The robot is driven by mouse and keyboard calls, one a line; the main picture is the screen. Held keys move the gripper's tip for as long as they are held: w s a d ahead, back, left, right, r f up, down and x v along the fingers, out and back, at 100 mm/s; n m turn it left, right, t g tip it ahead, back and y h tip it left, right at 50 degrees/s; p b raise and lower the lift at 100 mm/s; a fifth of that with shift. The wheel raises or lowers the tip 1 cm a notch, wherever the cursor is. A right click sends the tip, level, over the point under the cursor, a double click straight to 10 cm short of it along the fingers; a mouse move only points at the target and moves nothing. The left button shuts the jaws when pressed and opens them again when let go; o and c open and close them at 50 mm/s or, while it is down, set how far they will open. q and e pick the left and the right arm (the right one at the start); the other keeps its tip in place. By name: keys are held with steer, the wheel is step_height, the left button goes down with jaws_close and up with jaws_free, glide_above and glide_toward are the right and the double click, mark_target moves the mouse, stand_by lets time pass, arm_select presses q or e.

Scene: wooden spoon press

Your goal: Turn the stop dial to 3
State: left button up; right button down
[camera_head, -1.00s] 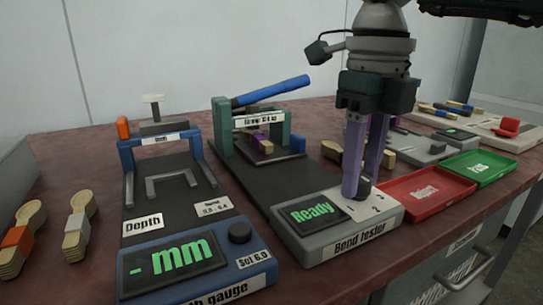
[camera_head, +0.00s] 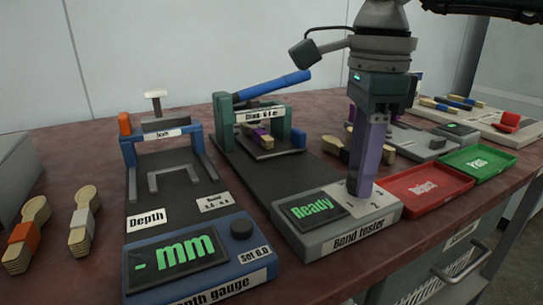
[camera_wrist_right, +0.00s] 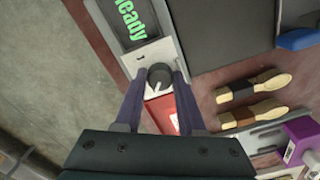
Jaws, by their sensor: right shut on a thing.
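The grey bend tester (camera_head: 330,240) stands at the front of the bench, its green display (camera_head: 313,208) reading "Ready". Its dark round stop dial (camera_wrist_right: 159,76) shows in the right wrist view, with a white pointer mark towards the lower part of that picture. My right gripper (camera_head: 361,188) points down at the tester's right end, its purple fingers on either side of the dial and shut on it. In the head view the fingers hide most of the dial. Small scale digits show by it; a 2 is legible, and which digit the pointer meets I cannot tell. My left gripper is out of view.
The blue depth gauge (camera_head: 200,270) stands left of the tester. A red Reject tray (camera_head: 425,190) and a green Pass tray (camera_head: 478,163) lie to the right. Several wooden spoons lie around. A blue lever (camera_head: 270,90) rises at the tester's far end.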

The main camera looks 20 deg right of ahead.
steer(key=shift+n, duration=1.2)
steer(key=c, duration=0.5)
jaws_free()
step_height(320, 180, up, 10)
steer(key=p, duration=0.1)
steer(key=shift+p, duration=0.3)
